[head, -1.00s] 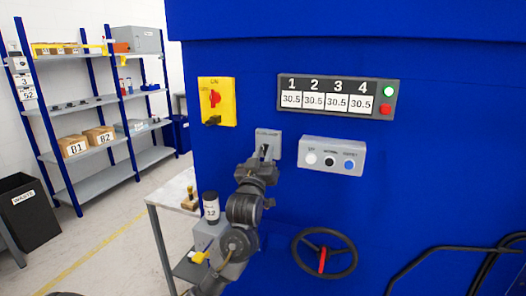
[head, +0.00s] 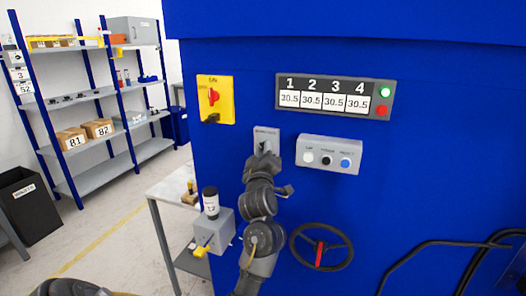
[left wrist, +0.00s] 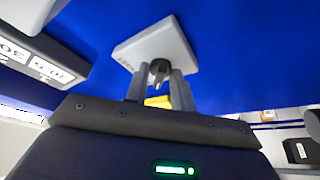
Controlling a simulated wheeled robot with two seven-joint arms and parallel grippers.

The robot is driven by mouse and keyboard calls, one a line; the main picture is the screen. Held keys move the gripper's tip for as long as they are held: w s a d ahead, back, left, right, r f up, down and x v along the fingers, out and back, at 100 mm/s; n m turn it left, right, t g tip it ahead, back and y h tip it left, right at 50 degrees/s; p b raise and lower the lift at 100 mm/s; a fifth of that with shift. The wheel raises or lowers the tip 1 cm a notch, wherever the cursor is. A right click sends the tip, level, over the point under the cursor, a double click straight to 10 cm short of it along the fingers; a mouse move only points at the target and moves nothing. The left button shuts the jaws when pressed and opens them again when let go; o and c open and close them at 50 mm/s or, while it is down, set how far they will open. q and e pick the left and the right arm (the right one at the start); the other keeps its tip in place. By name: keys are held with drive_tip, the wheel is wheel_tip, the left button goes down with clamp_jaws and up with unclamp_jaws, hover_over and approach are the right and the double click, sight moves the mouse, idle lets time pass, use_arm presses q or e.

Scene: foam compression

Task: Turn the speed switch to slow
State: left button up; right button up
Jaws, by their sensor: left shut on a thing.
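The speed switch is a small grey plate (head: 265,133) on the blue machine front, left of the button box. Its dark knob (left wrist: 158,70) shows in the left wrist view, with the light plate (left wrist: 155,42) behind it. My left gripper (head: 264,150) is at the plate, and in the left wrist view its two fingers (left wrist: 158,88) are shut on the knob, one on each side. In the head view the gripper hides most of the knob. The setting that the knob points to cannot be read. My right gripper is not in view.
A button box (head: 328,154) sits close to the right of the switch. A yellow panel with a red rotary switch (head: 214,98) is at upper left, and a numbered display (head: 335,97) is above. A handwheel (head: 321,247) is below right. A side table (head: 170,190) stands at left.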

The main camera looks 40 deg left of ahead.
use_arm(q)
drive_tip(key=shift+r, duration=0.1)
drive_tip(key=o, duration=0.6)
drive_tip(key=shift+o, duration=0.2)
drive_tip(key=shift+s, duration=0.1)
drive_tip(key=p+v, duration=0.2)
drive_tip(key=v, duration=0.8)
drive_tip(key=shift+s+d, duration=0.2)
drive_tip(key=shift+s, duration=0.05)
